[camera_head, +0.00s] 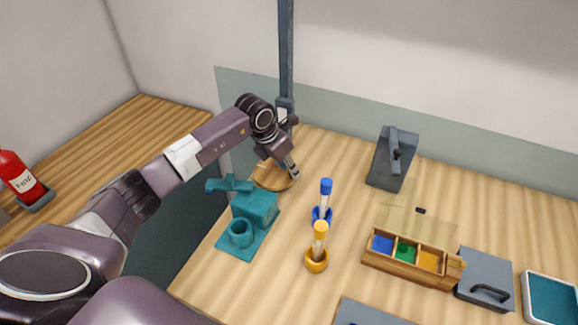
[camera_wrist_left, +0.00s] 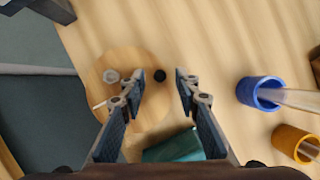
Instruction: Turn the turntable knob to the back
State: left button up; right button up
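The turntable is a round wooden disc (camera_head: 264,182) at the back left of the table, partly covered by my left gripper (camera_head: 291,170). It also shows in the left wrist view (camera_wrist_left: 142,62). There, a small dark round knob (camera_wrist_left: 160,75) is near the disc's right side and a grey round piece (camera_wrist_left: 111,76) near its left. My left gripper (camera_wrist_left: 159,84) is open above the disc, its fingertips on either side of the dark knob in the picture. I cannot tell whether they touch it. My right gripper is out of view.
A teal stand (camera_head: 255,209) is just in front of the turntable. Blue (camera_head: 321,215) and orange (camera_head: 316,260) holders with rods stand to its right. A grey post (camera_head: 286,50) rises behind. A wooden compartment box (camera_head: 395,268) and grey block (camera_head: 386,165) are farther right.

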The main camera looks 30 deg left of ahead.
pick_arm(q)
jog(key=shift+w+f, duration=0.1)
jog(key=shift+f, duration=0.15)
grip_shut()
dwell(0.5)
